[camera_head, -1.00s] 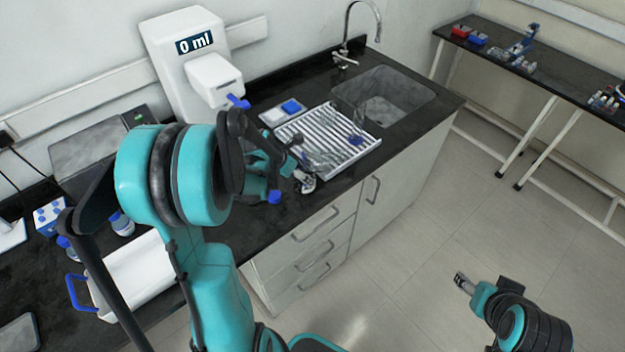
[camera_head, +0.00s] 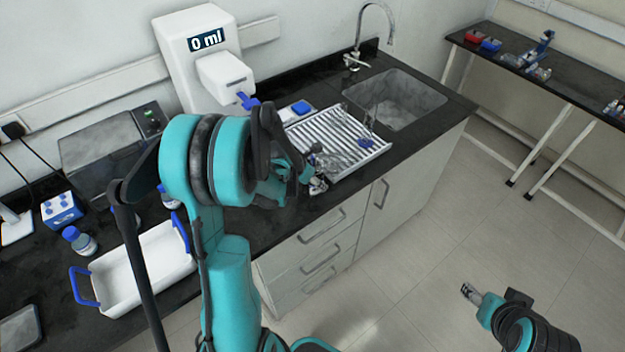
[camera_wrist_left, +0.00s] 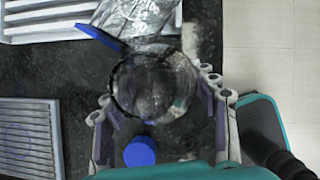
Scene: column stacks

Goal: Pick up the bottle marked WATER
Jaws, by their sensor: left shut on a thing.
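My left gripper (camera_head: 318,186) is over the front of the dark counter, below the drying rack. In the left wrist view, its fingers (camera_wrist_left: 158,92) stand on both sides of a clear round vessel (camera_wrist_left: 150,88) and are shut on it. A blue cap (camera_wrist_left: 140,152) shows close to the vessel; I cannot tell whether it belongs to it. No WATER marking is readable. A blue-capped bottle (camera_head: 80,241) stands at the left of the counter, its label too small to read. My right gripper (camera_head: 471,291) hangs over the floor, its opening unclear.
A white tray with blue handles (camera_head: 146,268) lies at the left front. A blue rack (camera_head: 62,210) stands behind the bottle. A dispenser reading 0 ml (camera_head: 205,62), a drying rack (camera_head: 345,140) and a sink (camera_head: 400,100) line the counter. A side bench (camera_head: 510,70) is at right.

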